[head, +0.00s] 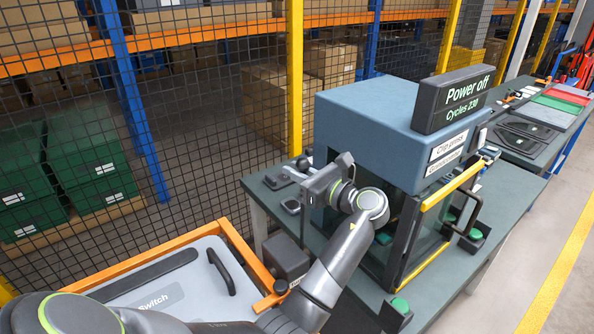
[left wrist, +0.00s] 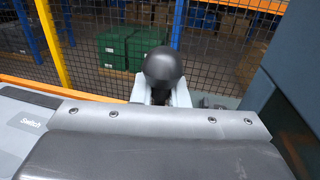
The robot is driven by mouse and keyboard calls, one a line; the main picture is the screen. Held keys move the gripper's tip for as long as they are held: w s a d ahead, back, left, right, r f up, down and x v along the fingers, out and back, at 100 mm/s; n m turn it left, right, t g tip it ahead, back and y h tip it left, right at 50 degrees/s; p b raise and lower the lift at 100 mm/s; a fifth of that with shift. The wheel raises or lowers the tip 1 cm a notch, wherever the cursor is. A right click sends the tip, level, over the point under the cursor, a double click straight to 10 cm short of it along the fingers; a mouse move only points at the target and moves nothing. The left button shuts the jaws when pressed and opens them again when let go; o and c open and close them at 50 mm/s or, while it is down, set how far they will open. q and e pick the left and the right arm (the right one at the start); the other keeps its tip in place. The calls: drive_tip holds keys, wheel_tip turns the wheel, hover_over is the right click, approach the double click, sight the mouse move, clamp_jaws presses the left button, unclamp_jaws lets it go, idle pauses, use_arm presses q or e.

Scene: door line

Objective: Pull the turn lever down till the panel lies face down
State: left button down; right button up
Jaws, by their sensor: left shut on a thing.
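The panel (head: 165,290) is a pale grey door panel in an orange frame at the lower left of the head view. Its face with the "Switch" label and a black handle (head: 221,271) shows towards me. My left gripper (head: 308,170) is beside the blue machine, above and right of the frame. In the left wrist view the lever's dark round knob (left wrist: 163,67) sits between the two pale fingers, and the gripper is shut on it. My right gripper is not in view.
A blue machine (head: 385,110) with a "Power off" display (head: 465,97) stands on a dark bench right of my left gripper. A black mesh fence (head: 200,130) runs behind. A dark box (head: 287,257) is at the frame's right side. Open floor lies at the right.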

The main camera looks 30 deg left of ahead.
use_arm(q)
drive_tip(key=shift+r, duration=0.1)
drive_tip(key=s+d+y+b, duration=0.2)
drive_tip(key=d, duration=0.4)
drive_tip(key=shift+s+d+f+n+t+y, duration=0.2)
drive_tip(key=shift+s+n+t+y, duration=0.1)
drive_tip(key=shift+y, duration=0.1)
drive_tip(key=c, duration=1.4)
unclamp_jaws()
drive_tip(key=shift+c, duration=0.2)
drive_tip(key=shift+a+f, duration=0.15)
